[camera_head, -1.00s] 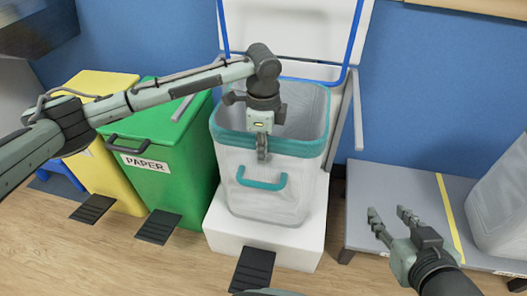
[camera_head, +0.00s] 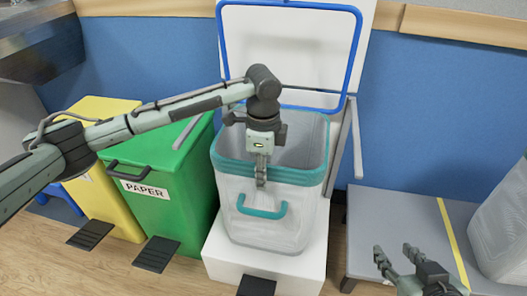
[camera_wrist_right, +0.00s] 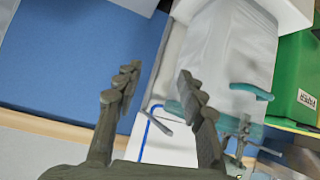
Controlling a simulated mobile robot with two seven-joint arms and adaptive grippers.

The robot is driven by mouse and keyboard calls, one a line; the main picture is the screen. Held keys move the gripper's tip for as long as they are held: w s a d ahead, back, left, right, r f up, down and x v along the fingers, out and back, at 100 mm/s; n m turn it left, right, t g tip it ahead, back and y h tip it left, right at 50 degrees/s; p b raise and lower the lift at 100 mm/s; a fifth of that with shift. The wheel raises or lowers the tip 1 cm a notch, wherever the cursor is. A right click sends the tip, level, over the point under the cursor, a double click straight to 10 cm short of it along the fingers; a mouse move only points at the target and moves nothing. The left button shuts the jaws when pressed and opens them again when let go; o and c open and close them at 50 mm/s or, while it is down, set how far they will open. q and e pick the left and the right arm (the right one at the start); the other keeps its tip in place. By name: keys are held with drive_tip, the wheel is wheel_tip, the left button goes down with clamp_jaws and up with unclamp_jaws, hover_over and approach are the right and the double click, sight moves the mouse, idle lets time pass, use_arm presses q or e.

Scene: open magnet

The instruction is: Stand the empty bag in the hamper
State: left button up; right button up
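The empty bag (camera_head: 228,197), whitish with a teal rim and a teal front handle, stands upright on the white base of the hamper (camera_head: 222,262). The hamper's blue hoop (camera_head: 361,60) and white lid are raised behind it. My left gripper (camera_head: 261,178) points down at the bag's front rim and appears shut on it; its inner finger is hidden. In the right wrist view the bag (camera_wrist_right: 235,50) appears upside down, with the left gripper (camera_wrist_right: 241,135) at its rim. My right gripper (camera_head: 395,258) is open and empty, right of the hamper; it also shows in the right wrist view (camera_wrist_right: 158,78).
A green PAPER bin (camera_head: 160,192) and a yellow bin (camera_head: 105,108) stand left of the hamper. A low grey platform (camera_head: 385,215) with a yellow stripe is at the right, bearing another whitish bag (camera_head: 503,230). A blue wall is behind.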

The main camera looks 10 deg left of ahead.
use_arm(q)
wheel_tip(320, 180, up, 10)
drive_tip(key=shift+r+p, duration=0.1)
drive_tip(key=shift+p, duration=0.55)
use_arm(e)
drive_tip(key=s+d+f+g+h, duration=0.2)
drive_tip(key=s+d+f+g, duration=0.2)
drive_tip(key=s+d, duration=0.1)
drive_tip(key=shift+s+d+f+m, duration=0.2)
drive_tip(key=shift+s+d+m, duration=0.2)
drive_tip(key=shift+s, duration=0.05)
